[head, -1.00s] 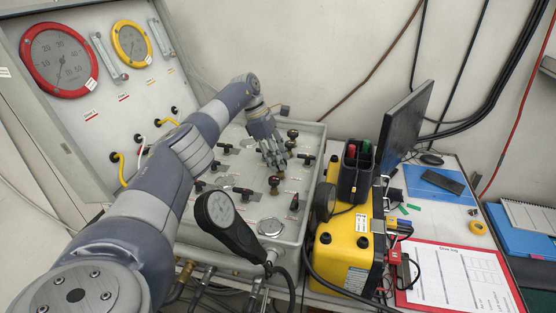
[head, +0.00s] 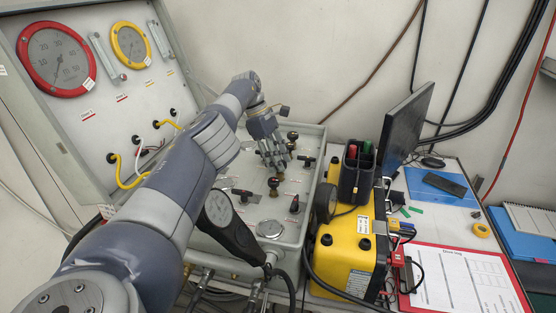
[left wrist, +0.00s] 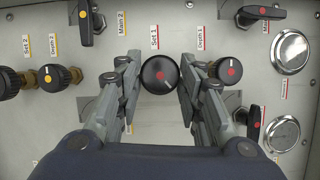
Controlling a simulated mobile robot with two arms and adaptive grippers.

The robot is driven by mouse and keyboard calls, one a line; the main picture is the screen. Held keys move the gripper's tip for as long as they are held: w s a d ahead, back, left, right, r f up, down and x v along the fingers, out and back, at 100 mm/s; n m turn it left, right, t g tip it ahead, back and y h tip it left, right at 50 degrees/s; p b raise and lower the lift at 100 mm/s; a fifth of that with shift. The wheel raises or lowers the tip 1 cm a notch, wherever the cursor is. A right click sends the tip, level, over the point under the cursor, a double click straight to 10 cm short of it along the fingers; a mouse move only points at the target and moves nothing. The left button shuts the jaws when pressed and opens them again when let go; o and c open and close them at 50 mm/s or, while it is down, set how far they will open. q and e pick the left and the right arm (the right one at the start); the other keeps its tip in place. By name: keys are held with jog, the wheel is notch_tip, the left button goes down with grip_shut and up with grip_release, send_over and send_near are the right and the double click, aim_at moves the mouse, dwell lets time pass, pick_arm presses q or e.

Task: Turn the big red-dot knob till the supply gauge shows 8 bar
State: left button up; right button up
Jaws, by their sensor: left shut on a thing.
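The big black knob (left wrist: 160,74) with a red dot, labelled "Set 1", is in the middle of the left wrist view. My left gripper (left wrist: 158,78) has its fingers on both sides of this knob and is shut on it. In the head view my left gripper (head: 278,163) reaches down onto the grey panel (head: 315,165), and its fingers hide the knob there. My right gripper is out of view.
A smaller red-dot knob (left wrist: 229,70) stands close right of my fingers. Yellow-dot knobs (left wrist: 54,78) and black lever handles (left wrist: 261,16) are around. A red-rimmed gauge (head: 57,59) and a yellow-rimmed gauge (head: 131,45) are on the lid. A yellow case (head: 347,248) stands right.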

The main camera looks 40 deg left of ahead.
pick_arm(q)
jog(key=shift+a+r, duration=0.1)
jog(key=shift+a, duration=0.05)
jog(key=o, duration=1.1)
jog(key=shift+c, duration=0.2)
